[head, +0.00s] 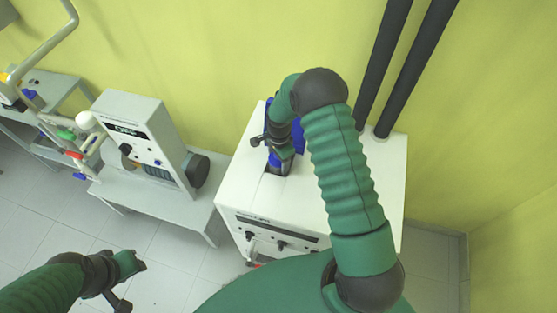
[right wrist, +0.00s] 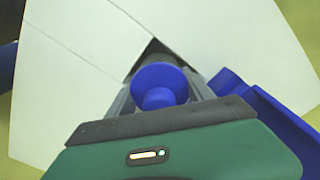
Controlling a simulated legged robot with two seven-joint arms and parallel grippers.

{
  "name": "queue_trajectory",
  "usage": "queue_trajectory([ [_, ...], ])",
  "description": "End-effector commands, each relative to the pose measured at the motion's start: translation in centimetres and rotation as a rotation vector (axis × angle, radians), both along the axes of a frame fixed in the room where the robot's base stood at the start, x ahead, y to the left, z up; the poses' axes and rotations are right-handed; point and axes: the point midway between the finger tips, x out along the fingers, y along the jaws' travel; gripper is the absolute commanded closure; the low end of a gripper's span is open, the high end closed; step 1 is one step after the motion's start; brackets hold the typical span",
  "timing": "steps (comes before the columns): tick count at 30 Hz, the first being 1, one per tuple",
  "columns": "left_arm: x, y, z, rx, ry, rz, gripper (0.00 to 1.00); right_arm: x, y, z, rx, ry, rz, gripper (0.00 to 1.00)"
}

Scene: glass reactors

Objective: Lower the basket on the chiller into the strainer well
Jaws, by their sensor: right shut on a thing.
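The white chiller (head: 232,190) stands against the wall in the head view. My right gripper (head: 277,147) is over its top, beside a dark opening (head: 274,170) that I take for the strainer well. In the right wrist view the jaws are shut on a blue round-knobbed piece (right wrist: 160,84), which I take for the basket's handle. The dark opening (right wrist: 152,48) shows just beyond it. The basket's lower part is hidden, so I cannot tell how deep it sits. My left gripper (head: 128,280) hangs over the floor, away from the chiller; its jaws are unclear.
A blue flat part (right wrist: 262,112) stands beside the right jaw. Two dark pipes (head: 412,70) rise at the chiller's back right.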

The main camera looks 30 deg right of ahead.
Motion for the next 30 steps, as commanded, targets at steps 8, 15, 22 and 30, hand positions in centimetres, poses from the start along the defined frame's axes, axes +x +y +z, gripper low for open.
queue_trajectory([
  [8,0.0,0.0,-0.7,0.0,0.0,0.0,0.64,0.1,-0.1,-0.9,-0.001,-0.001,0.001,0.91],
  [15,0.0,0.0,-0.7,0.0,0.0,0.0,0.64,0.0,-0.1,-0.9,0.0,-0.001,0.001,0.91],
  [22,0.0,0.0,-1.2,0.0,0.0,0.0,0.64,0.0,-0.1,-1.5,0.0,0.0,0.0,0.91],
  [30,0.0,0.0,-1.9,0.0,0.0,0.0,0.64,0.0,-0.1,-2.5,-0.001,0.0,0.0,0.91],
])
